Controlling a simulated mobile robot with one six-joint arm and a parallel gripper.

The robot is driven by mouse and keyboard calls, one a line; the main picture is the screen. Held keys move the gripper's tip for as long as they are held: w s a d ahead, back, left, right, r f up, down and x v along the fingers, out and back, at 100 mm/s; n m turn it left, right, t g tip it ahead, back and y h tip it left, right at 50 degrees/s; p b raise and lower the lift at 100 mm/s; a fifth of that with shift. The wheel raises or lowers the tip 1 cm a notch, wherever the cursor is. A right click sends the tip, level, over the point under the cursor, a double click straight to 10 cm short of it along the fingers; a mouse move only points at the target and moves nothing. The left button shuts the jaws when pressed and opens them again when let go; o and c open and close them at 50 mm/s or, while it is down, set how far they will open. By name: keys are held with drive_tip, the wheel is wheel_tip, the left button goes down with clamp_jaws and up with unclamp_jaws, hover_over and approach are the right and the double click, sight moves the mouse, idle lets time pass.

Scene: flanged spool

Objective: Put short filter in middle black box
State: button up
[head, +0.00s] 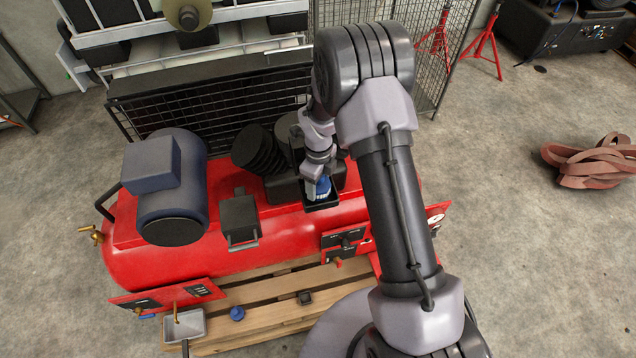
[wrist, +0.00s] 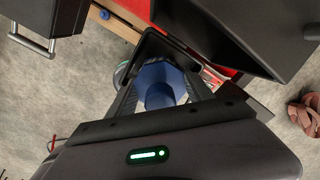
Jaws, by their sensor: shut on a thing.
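A blue filter (head: 323,187) with a pale, ribbed lower part is at the end of my gripper (head: 317,182). In the wrist view the blue filter (wrist: 160,85) sits between my two fingers, which are shut on it. An open black box (head: 322,206) on the red tank is directly below and around the filter in the head view. Its dark rim (wrist: 150,42) shows behind the filter in the wrist view. I cannot tell whether the filter touches the box floor.
A red tank (head: 255,245) carries a blue-grey motor (head: 172,190), a black box with a metal handle (head: 240,218) and black pump parts (head: 258,150). Brown straps (head: 590,162) lie right.

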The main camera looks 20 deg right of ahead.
drive_tip(key=shift+f, duration=0.7)
drive_tip(key=shift+w+f, duration=0.25)
drive_tip(key=shift+f, duration=0.1)
drive_tip(key=shift+s, duration=0.1)
drive_tip(key=shift+s+f, duration=0.1)
drive_tip(key=shift+f, duration=0.05)
drive_tip(key=o, duration=1.1)
